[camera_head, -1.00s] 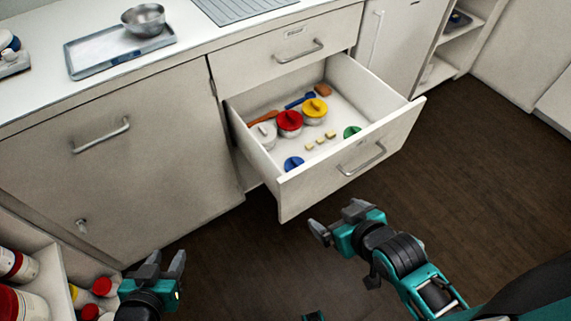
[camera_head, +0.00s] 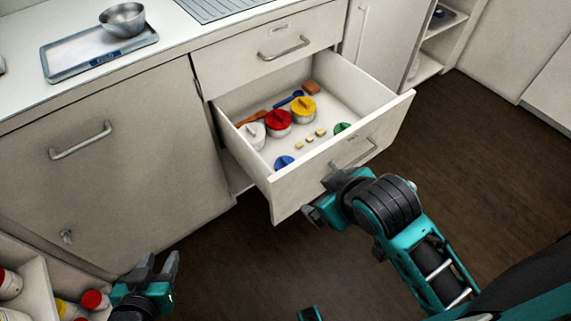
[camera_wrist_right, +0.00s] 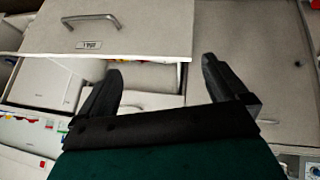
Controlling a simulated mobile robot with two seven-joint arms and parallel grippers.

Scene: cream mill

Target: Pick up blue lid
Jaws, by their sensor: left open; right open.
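The blue lid (camera_head: 284,162) lies in the near left corner of the open drawer (camera_head: 290,199), partly hidden by the drawer's front panel. My right gripper (camera_head: 318,196) is in front of the drawer, close to its front panel and handle, with its fingers partly hidden by its own arm. In the right wrist view its fingers (camera_wrist_right: 160,75) are apart with nothing between them. My left gripper (camera_head: 160,266) is open and empty at the lower left, in front of the cabinet and away from the drawer.
The drawer also holds white, red (camera_head: 278,122) and yellow (camera_head: 303,107) lidded pots, a green lid (camera_head: 342,128), small yellow blocks and utensils. A tray (camera_head: 75,65) with a metal bowl (camera_head: 123,19) stands on the counter. A shelf with bottles is at lower left. Floor right of the drawer is clear.

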